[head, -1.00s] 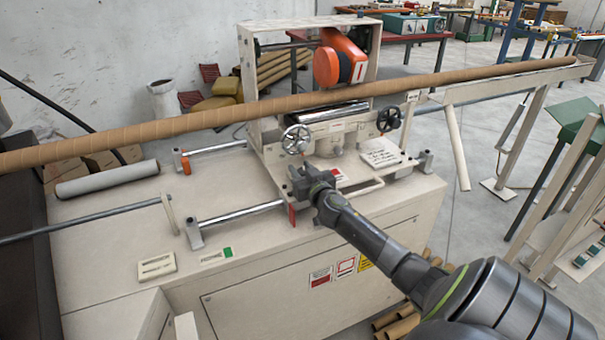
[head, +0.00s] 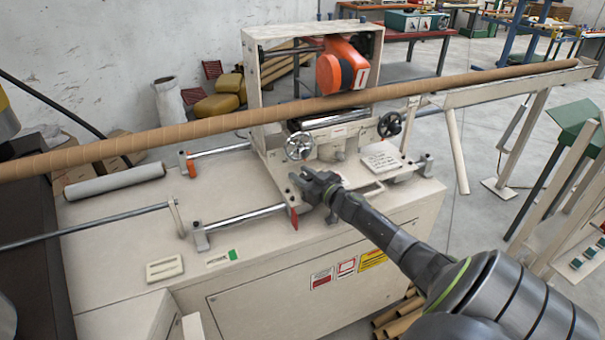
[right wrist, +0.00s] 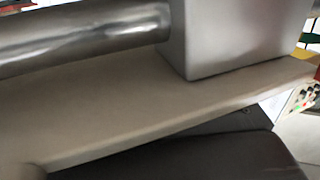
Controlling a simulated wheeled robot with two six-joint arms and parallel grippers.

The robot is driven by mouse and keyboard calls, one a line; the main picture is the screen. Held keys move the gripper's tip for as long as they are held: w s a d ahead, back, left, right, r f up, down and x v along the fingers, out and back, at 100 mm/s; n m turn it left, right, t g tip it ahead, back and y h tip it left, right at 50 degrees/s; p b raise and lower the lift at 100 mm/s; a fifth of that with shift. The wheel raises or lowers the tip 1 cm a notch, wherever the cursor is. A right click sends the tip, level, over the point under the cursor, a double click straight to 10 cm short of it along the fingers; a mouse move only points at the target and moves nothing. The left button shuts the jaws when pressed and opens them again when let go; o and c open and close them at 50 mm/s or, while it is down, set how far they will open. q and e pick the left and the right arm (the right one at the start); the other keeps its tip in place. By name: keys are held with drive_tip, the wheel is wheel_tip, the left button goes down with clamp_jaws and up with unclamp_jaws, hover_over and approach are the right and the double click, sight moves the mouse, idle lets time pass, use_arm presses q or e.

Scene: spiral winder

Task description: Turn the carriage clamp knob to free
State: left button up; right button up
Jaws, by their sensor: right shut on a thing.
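My right gripper (head: 306,186) is at the front left corner of the cream carriage (head: 270,160) in the head view, below the left handwheel. It is shut on the carriage clamp knob, which its dark fingers hide almost wholly. A small red part (head: 294,218) shows just below the fingers, beside the front rail. The right wrist view is blurred and close; it shows a steel rod (right wrist: 80,35), a grey block (right wrist: 235,40) and a pale edge, but no clear knob. My left gripper is out of view.
A long brown tube (head: 190,128) crosses the machine above the bed. Steel rails (head: 240,217) run along the bed.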

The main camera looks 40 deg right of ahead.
drive_tip(key=o, duration=1)
drive_tip(key=s+b, duration=0.2)
drive_tip(key=s, duration=0.4)
drive_tip(key=shift+d+f, duration=0.1)
drive_tip(key=shift+f, duration=0.05)
drive_tip(key=shift+s, duration=0.2)
drive_tip(key=shift+s+d+p, duration=0.15)
drive_tip(key=shift+s+p, duration=1.7)
drive_tip(key=shift+s, duration=3.7)
